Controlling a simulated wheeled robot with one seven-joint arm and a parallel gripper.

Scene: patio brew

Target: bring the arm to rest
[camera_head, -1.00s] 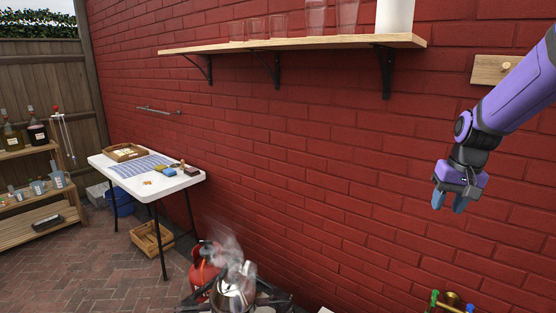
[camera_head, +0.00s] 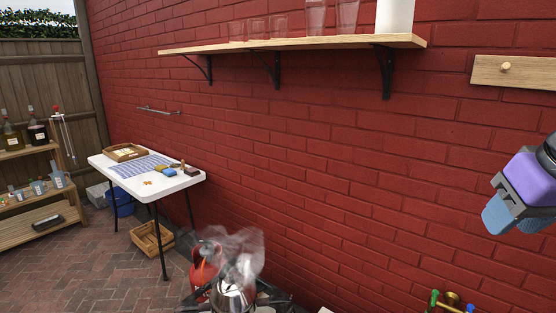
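My gripper (camera_head: 508,215) is at the right edge of the head view, in front of the red brick wall. Its purple body and blue fingers show, but much of my arm is cut off by the picture's edge. It touches nothing that I can see. The fingers overlap from this side, so I cannot tell whether they are apart.
A shelf (camera_head: 300,44) with glasses runs along the wall above. A steaming pot (camera_head: 232,296) stands on a burner at the bottom, near a red gas bottle (camera_head: 203,265). A white table (camera_head: 186,184) stands at left. Taps (camera_head: 450,301) show at bottom right.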

